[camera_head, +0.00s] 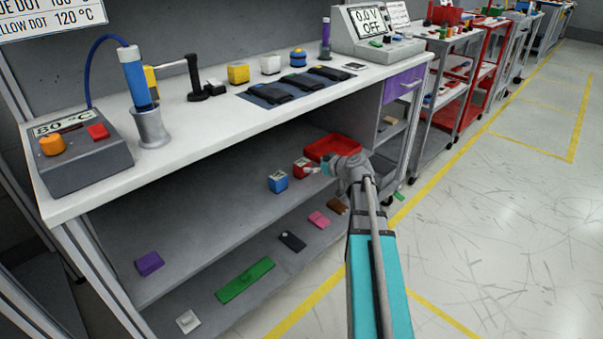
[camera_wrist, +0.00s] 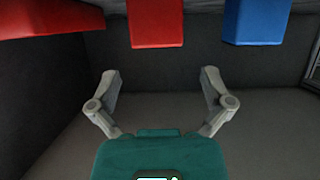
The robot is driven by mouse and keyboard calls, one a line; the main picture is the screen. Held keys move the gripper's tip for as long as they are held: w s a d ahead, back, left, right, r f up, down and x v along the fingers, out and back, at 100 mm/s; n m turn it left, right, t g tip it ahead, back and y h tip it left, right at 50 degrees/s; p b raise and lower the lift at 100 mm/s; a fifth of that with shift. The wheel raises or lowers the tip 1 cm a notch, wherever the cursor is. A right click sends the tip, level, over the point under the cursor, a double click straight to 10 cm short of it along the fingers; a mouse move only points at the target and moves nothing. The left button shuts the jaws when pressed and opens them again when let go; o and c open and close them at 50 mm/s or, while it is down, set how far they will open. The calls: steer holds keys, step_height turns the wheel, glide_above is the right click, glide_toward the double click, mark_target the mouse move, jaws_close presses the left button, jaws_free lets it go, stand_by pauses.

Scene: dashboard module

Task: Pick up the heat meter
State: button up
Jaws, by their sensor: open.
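No label I can read says heat meter, so I cannot tell which thing it is. A small red box (camera_head: 302,167) and a blue box (camera_head: 278,182), both with pale markings on top, stand side by side on the shelf under the bench. My gripper (camera_head: 319,170) is at that shelf, just right of the red box. In the wrist view my gripper (camera_wrist: 160,82) is open, with nothing between its fingers. There the red box (camera_wrist: 155,22) is straight beyond the fingers and the blue box (camera_wrist: 257,20) is to the right.
A red tray (camera_head: 332,147) lies close behind my gripper. The white bench top (camera_head: 190,128) hangs over the shelf. It carries a grey heater unit (camera_head: 85,152) reading 80 °C and a meter (camera_head: 375,35) reading 0.0 V OFF. Coloured pieces lie on the lower shelf (camera_head: 190,285).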

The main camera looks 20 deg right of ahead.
mark_target(304, 163)
steer(key=shift+w+a+f, duration=0.25)
steer(key=shift+w, duration=0.35)
steer(key=b+x, duration=0.2)
steer(key=x, duration=0.2)
steer(key=shift+w+d+f, duration=0.1)
steer(key=shift+w+d, duration=0.05)
steer(key=shift+d, duration=0.05)
steer(key=shift+w+a+f, duration=0.1)
steer(key=shift+w+a, duration=0.15)
steer(key=shift+w, duration=0.2)
steer(key=c, duration=1.1)
steer(key=shift+o, duration=0.2)
steer(key=shift+d, duration=0.1)
